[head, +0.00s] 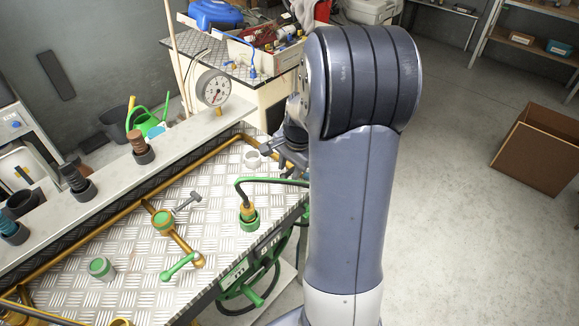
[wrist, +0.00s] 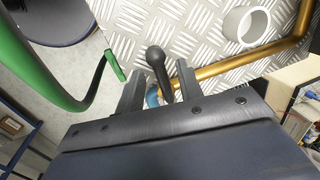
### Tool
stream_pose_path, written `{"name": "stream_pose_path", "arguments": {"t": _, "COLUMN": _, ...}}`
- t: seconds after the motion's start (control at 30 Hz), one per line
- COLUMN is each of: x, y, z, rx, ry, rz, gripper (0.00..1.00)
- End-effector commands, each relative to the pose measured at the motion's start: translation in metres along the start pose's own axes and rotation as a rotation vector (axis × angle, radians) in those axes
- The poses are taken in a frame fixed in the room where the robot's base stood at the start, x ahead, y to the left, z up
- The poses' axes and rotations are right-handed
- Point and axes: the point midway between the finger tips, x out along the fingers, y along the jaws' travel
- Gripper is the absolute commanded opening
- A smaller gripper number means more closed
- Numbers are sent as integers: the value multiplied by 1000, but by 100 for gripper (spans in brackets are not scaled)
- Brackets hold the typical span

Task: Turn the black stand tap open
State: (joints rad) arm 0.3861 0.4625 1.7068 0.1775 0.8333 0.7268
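In the wrist view a black lever with a round knob (wrist: 156,58), which looks like the black stand tap's handle, stands between the two fingers of my gripper (wrist: 158,82). The fingers are apart, one on each side of the lever, with a gap visible on both sides. A blue part (wrist: 152,97) shows at the lever's lower end; the rest of the tap is hidden behind my gripper. In the head view my gripper (head: 285,151) is at the bench's far right edge, partly hidden by my arm. I cannot make out the black tap there.
A white ring (wrist: 246,24) and a brass pipe (wrist: 250,60) lie near my gripper. On the plate (head: 140,225) stand a grey-handled tap (head: 187,202) and a green lever (head: 180,267).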

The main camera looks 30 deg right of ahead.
Motion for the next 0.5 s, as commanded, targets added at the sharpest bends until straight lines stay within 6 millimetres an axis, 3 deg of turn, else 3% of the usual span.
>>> {"name": "stream_pose_path", "arguments": {"t": 0.27, "x": 2, "y": 0, "z": 0, "rx": -1, "ry": 0, "rz": 0, "gripper": 35}}
{"name": "stream_pose_path", "arguments": {"t": 0.5, "x": 2, "y": 0, "z": 0, "rx": -1, "ry": 0, "rz": 0, "gripper": 16}}
